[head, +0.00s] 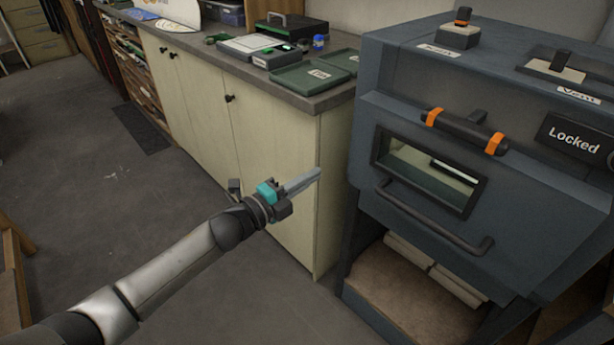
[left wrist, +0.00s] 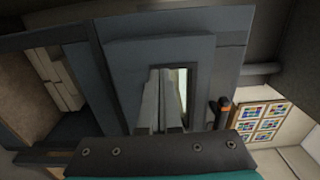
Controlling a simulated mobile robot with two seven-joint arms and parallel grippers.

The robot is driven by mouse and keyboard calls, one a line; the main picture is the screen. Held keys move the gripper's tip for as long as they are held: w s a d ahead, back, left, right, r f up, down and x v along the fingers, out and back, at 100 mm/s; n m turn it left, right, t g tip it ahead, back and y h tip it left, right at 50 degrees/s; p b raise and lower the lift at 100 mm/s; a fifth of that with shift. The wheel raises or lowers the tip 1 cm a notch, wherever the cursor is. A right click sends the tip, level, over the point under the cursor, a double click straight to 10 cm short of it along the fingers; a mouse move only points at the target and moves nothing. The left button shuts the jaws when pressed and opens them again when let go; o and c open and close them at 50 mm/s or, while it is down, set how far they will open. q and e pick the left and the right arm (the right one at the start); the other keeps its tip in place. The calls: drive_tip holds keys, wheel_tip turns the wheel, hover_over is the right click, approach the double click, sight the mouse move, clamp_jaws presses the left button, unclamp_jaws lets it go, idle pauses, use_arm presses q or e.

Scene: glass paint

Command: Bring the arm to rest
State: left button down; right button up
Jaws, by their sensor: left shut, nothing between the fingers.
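My left arm reaches in from the lower left of the head view. Its gripper (head: 316,172) is shut and empty, held in the air in front of the cabinet corner, left of the kiln. In the left wrist view the closed fingers (left wrist: 161,100) point toward the kiln's window. The kiln (head: 430,215) is a large blue-grey box with a window, a bar handle and a sign reading "Locked". Its door looks closed. It also shows in the left wrist view (left wrist: 120,65), turned on its side. My right gripper is not in view.
A cream cabinet (head: 270,150) with a grey worktop stands behind the gripper. Green trays (head: 308,76) lie on the worktop. A shelf with pale rolls or blocks (head: 430,268) is under the kiln. The floor (head: 120,210) on the left is mostly clear, with a dark mat (head: 142,128).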

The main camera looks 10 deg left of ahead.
use_arm(q)
drive_tip(key=s+a+f+n+g+y, duration=0.25)
drive_tip(key=s+f+n, duration=0.3)
drive_tip(key=f, duration=0.55)
drive_tip(key=s+a+f+n+g+y, duration=0.1)
drive_tip(key=s+a+f+n+y, duration=0.4)
drive_tip(key=f, duration=0.6)
drive_tip(key=s+a+f+n+g+y, duration=0.15)
drive_tip(key=s+f+n, duration=0.35)
drive_tip(key=f, duration=0.5)
drive_tip(key=s+f+n+g, duration=0.2)
drive_tip(key=s+f, duration=0.3)
drive_tip(key=s, duration=0.6)
drive_tip(key=s+d+f+n+g, duration=0.1)
drive_tip(key=s+f+g, duration=0.3)
drive_tip(key=s, duration=0.8)
drive_tip(key=s+f+n+g+y, duration=0.1)
drive_tip(key=s+f+n+g, duration=0.2)
drive_tip(key=s, duration=0.9)
wheel_tip(320, 180, down, 3)
drive_tip(key=shift+s+d+r+n, duration=0.15)
drive_tip(key=shift+d+r+n, duration=0.05)
drive_tip(key=shift+d+n, duration=0.2)
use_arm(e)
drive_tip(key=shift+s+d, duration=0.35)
